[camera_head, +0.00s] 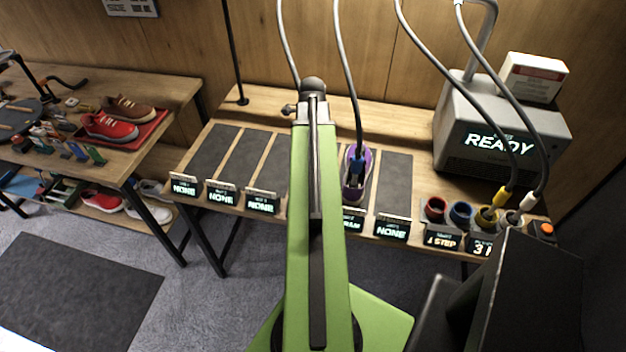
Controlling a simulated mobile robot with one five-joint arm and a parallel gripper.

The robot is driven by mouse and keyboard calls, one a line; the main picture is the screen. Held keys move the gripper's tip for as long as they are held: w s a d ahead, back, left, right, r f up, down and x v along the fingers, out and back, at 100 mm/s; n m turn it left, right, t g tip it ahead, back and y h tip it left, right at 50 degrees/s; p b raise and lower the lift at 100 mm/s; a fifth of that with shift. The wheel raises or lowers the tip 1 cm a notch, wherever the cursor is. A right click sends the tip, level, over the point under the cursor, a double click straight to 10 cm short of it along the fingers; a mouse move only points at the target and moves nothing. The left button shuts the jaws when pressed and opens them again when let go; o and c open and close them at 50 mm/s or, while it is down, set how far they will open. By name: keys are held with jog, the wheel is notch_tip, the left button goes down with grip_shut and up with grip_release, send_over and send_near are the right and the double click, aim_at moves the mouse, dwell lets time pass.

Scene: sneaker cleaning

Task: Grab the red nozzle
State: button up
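I cannot make out a red nozzle. The red-rimmed holder (434,210) at the front right of the bench looks empty. One grey hose (286,45) runs down from the top and passes out of sight behind my green arm, so its end is hidden. A blue nozzle (357,152) on another hose is at the purple shoe (350,190) on a dark mat. A yellow nozzle (489,213) and a white nozzle (515,217) stand in holders at the right. My gripper is not visible; my arm covers the middle of the bench.
Dark mats with "NONE" displays (221,197) line the bench front. A grey machine (500,135) reading "READY" stands at the back right, with hoses hanging before it. A blue-rimmed holder (461,213) looks empty. A shelf (165,95) with shoes stands left; floor between is open.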

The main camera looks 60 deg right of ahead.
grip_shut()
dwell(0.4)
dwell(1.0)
